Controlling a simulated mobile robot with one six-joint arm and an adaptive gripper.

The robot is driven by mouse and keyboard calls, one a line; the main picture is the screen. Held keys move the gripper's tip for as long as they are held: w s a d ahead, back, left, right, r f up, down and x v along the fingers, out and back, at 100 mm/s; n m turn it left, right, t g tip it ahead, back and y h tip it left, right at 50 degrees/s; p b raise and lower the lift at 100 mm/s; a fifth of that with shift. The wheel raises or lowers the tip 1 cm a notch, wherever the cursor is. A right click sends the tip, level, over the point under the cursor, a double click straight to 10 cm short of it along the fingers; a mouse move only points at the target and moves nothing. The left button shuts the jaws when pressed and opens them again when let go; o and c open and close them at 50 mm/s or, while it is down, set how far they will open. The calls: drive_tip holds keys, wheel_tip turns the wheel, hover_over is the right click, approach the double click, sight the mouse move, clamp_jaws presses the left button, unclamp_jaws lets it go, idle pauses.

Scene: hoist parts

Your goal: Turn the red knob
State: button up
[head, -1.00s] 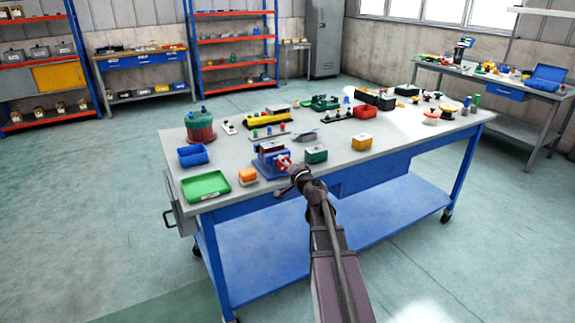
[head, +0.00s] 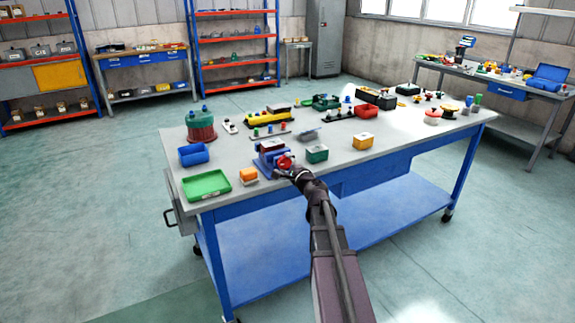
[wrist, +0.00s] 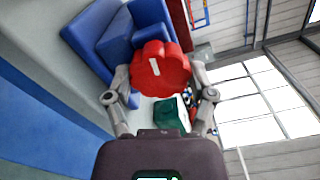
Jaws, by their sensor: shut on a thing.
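The red knob (wrist: 160,70), lobed and with a white mark on its face, sits on the front of a blue block-shaped device (wrist: 100,38). In the head view the knob (head: 285,161) faces the near edge of the table, on the blue device (head: 263,165). My gripper (wrist: 160,74) has one finger on each side of the knob and is shut on it. In the head view my gripper (head: 287,171) covers the knob's lower part.
The device stands at the front edge of the worktable (head: 228,148). Several other parts fill the back of the table.

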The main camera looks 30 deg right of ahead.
drive_tip(key=shift+w+m, duration=0.1)
drive_tip(key=shift+m, duration=2.2)
drive_tip(key=o, duration=1.1)
drive_tip(key=shift+c, duration=0.2)
drive_tip(key=s, duration=1.2)
drive_tip(key=shift+d, duration=0.25)
drive_tip(key=shift+s, duration=0.1)
